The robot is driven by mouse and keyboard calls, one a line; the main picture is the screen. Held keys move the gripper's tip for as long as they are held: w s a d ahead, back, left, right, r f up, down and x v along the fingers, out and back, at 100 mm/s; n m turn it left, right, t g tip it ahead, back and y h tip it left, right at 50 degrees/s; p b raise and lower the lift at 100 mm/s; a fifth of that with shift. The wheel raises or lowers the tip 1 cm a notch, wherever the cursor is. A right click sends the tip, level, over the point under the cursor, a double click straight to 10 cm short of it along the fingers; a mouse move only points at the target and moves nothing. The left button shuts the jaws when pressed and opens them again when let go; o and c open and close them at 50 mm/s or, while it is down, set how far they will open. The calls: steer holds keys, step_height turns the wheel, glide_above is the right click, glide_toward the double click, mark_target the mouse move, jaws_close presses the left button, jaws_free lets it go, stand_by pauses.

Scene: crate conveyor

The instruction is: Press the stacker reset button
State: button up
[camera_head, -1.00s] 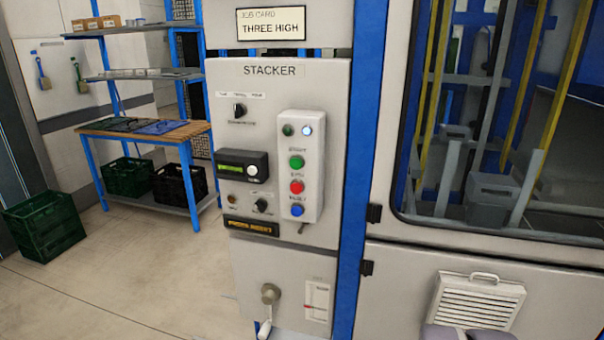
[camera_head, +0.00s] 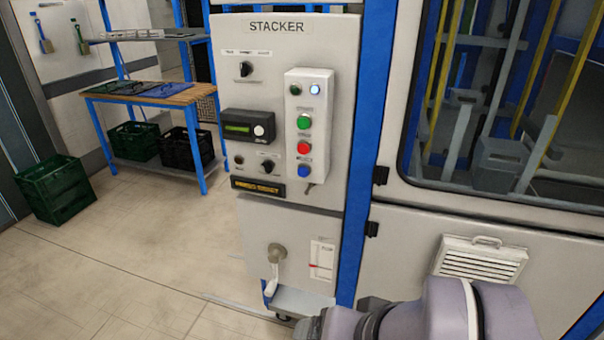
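The stacker panel (camera_head: 226,82) is a light grey cabinet front marked STACKER. A white button box (camera_head: 318,133) on its right side carries a green button (camera_head: 304,122), a red button (camera_head: 303,148) and, lowest, a blue button (camera_head: 303,171). The small labels above the buttons are too blurred to read surely. At the box's top are a dark green lamp (camera_head: 295,90) and a lit bluish-white lamp (camera_head: 315,90). Part of my arm shows at the bottom right, below and apart from the buttons. My gripper's fingers are not visible.
The panel also has a display unit (camera_head: 248,126), upper selector knob (camera_head: 246,69), yellow-lettered black sign (camera_head: 258,188) and lower crank handle (camera_head: 274,270). A blue post (camera_head: 372,110) and a windowed machine enclosure (camera_head: 420,230) stand right. Shelving and crates (camera_head: 55,190) stand left; the floor between is clear.

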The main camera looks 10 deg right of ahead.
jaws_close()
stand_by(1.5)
